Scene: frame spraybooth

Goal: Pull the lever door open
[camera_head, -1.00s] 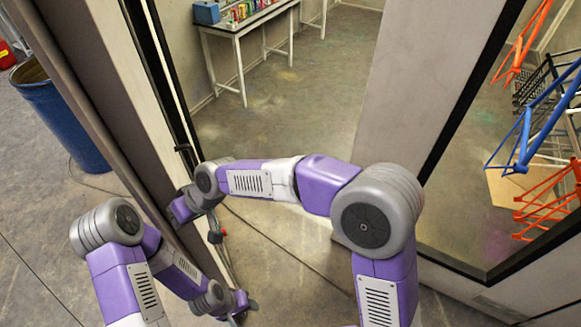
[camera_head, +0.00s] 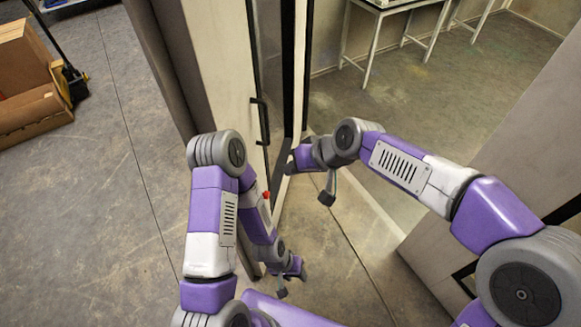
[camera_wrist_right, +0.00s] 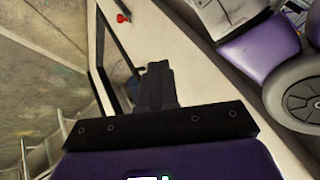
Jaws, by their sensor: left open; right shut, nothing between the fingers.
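The door (camera_head: 225,60) is a pale leaf with a dark-framed glass pane, seen steeply from above. A black upright handle (camera_head: 262,120) is on it. A small red knob (camera_head: 266,195) shows lower, partly behind my left arm; a red knob also shows in the right wrist view (camera_wrist_right: 123,18). My right gripper (camera_head: 296,162) is shut and empty beside the door's edge, below the handle in the picture; whether it touches the door I cannot tell. Its closed fingers show in the right wrist view (camera_wrist_right: 155,85). My left gripper (camera_head: 298,268) is open, low near the door's foot.
Right of the door's edge, a room with a white-legged table (camera_head: 375,30) and bare floor is visible. A pale wall panel (camera_head: 510,150) stands at right.

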